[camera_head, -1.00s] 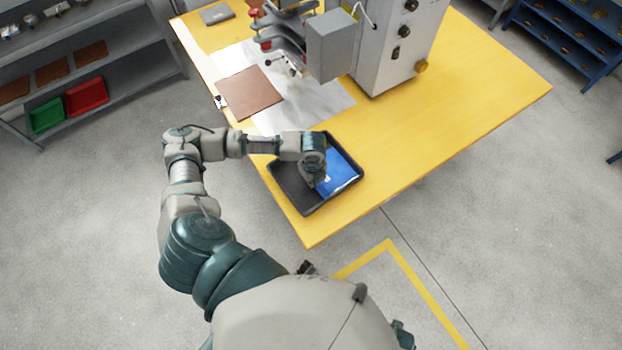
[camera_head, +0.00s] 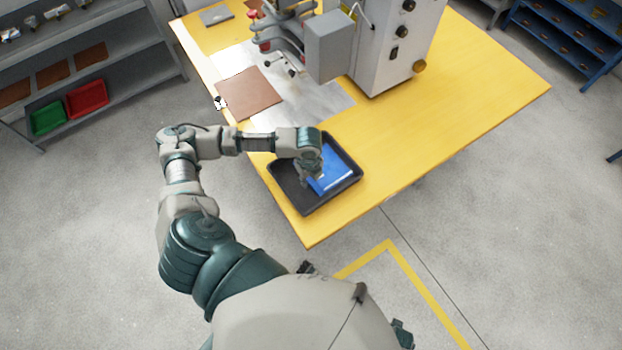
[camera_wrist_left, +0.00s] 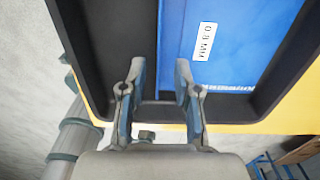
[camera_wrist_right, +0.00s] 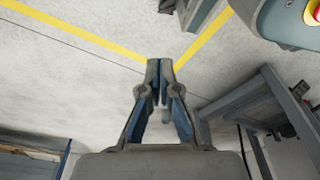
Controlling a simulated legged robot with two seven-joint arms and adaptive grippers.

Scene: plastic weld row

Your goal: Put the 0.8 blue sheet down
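The blue sheet (camera_head: 332,172) lies in the black tray (camera_head: 352,181) on the front corner of the yellow table. In the left wrist view the blue sheet (camera_wrist_left: 238,50) carries a white label reading 0.8 MM. My left gripper (camera_wrist_left: 158,72) is open over the tray, at the sheet's left edge. Its right finger is over the sheet and its left finger is over the bare black tray floor. In the head view my left gripper (camera_head: 307,176) is partly hidden by its wrist. My right gripper (camera_wrist_right: 166,68) is shut and empty above the floor.
A grey machine (camera_head: 392,45) stands on the yellow table (camera_head: 470,85). A brown sheet (camera_head: 249,93) lies on the metal plate (camera_head: 325,103) behind the tray. Shelves stand at the left, with a green bin (camera_head: 47,118) and a red bin (camera_head: 87,99). The table right of the tray is clear.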

